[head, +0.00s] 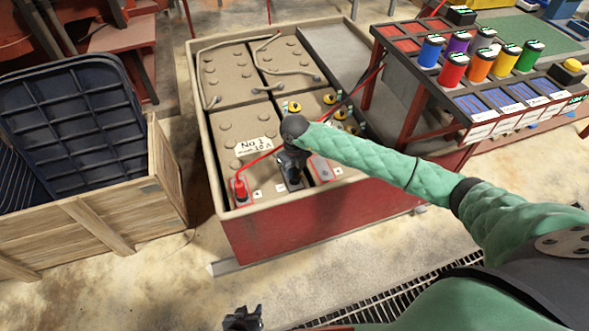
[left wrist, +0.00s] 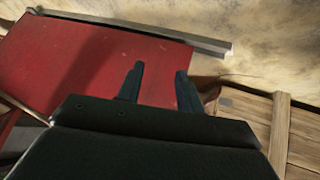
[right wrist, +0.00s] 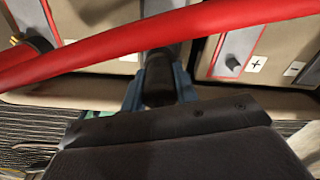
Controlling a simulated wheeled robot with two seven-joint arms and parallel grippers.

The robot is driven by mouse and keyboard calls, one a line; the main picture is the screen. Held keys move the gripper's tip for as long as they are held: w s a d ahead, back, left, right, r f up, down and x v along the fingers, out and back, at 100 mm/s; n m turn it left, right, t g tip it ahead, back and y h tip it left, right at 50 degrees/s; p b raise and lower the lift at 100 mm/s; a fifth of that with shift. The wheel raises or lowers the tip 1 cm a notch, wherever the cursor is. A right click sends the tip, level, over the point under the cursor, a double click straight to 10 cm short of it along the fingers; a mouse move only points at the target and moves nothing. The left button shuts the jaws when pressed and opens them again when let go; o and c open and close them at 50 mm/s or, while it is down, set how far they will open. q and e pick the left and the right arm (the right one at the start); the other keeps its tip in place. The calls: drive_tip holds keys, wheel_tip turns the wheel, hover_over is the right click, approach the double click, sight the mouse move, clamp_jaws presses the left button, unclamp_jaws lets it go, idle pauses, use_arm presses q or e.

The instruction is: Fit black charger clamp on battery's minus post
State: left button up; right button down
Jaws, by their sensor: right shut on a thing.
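The battery (head: 225,133) labelled No 1 stands at the front left of the red box. A red clamp (head: 241,190) sits at its front left corner. My right gripper (head: 292,172) is at the battery's front right corner, pointing down. It is shut on the black clamp (right wrist: 158,80), which shows dark between the blue fingers in the right wrist view. The minus post is hidden under the gripper and clamp; I cannot tell whether they touch. My left gripper (head: 243,319) is open and empty, low in front of the box; its parted fingers show in the left wrist view (left wrist: 160,85).
A red cable (right wrist: 120,42) crosses close over the right gripper's fingers. A plus post (right wrist: 233,63) on a red-edged plate lies to their right. A rack with coloured cans (head: 480,70) stands at the right. A wooden crate (head: 90,220) stands left; the floor between is clear.

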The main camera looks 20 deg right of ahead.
drive_tip(key=shift+f, duration=0.4)
use_arm(q)
drive_tip(key=shift+s+f+b, duration=0.2)
drive_tip(key=shift+f+b, duration=0.1)
drive_tip(key=shift+f, duration=0.7)
use_arm(e)
drive_tip(key=shift+f, duration=0.15)
drive_tip(key=c, duration=1)
unclamp_jaws()
use_arm(q)
drive_tip(key=shift+f, duration=0.15)
use_arm(e)
drive_tip(key=shift+r, duration=3.9)
use_arm(q)
drive_tip(key=shift+a, duration=0.1)
